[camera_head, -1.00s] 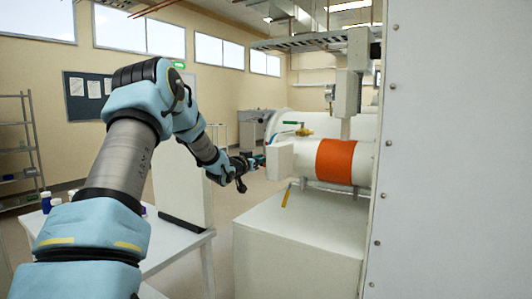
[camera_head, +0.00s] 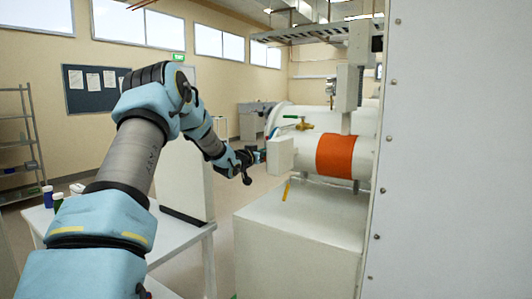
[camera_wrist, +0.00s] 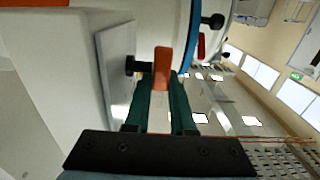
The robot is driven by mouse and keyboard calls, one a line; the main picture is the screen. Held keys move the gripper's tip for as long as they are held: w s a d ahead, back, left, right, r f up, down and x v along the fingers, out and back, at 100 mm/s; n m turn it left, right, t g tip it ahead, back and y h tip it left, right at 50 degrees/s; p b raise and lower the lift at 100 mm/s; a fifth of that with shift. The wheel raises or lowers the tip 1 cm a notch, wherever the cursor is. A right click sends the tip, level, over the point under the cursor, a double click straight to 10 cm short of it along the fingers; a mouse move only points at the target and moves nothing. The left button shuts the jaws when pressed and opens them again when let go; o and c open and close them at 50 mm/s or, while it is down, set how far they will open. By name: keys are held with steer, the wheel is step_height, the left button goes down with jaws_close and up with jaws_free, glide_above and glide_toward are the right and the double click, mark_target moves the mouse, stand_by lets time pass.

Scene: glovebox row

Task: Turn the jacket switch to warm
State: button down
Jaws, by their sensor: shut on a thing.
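The jacket switch shows in the wrist view as an orange lever (camera_wrist: 163,68) on a black stem (camera_wrist: 138,66) that comes out of a pale plate. My gripper (camera_wrist: 162,92) has its two green fingers shut on the lower end of the lever, with the upper end sticking out beyond the fingertips. In the head view my gripper (camera_head: 259,156) is at the left side of a small white box (camera_head: 280,154). The lever is too small to make out there. No warm mark can be read in either view.
A white vessel (camera_head: 366,158) with an orange band (camera_head: 336,156) lies behind the box. A brass valve with a green handle (camera_head: 303,125) is above. A white cabinet (camera_head: 298,240) stands below. A large white panel (camera_head: 455,150) fills the right. A white table (camera_head: 175,236) is at left.

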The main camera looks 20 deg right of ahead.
steer(key=shift+f+b, duration=0.25)
steer(key=shift+b, duration=1)
steer(key=shift+r+t+h+b, duration=0.1)
steer(key=shift+t+h+b, duration=0.2)
steer(key=shift+b, duration=0.3)
steer(key=shift+r, duration=0.2)
steer(key=c, duration=1)
jaws_free()
steer(key=shift+c, duration=0.2)
steer(key=b+v, duration=0.4)
steer(key=v, duration=0.7)
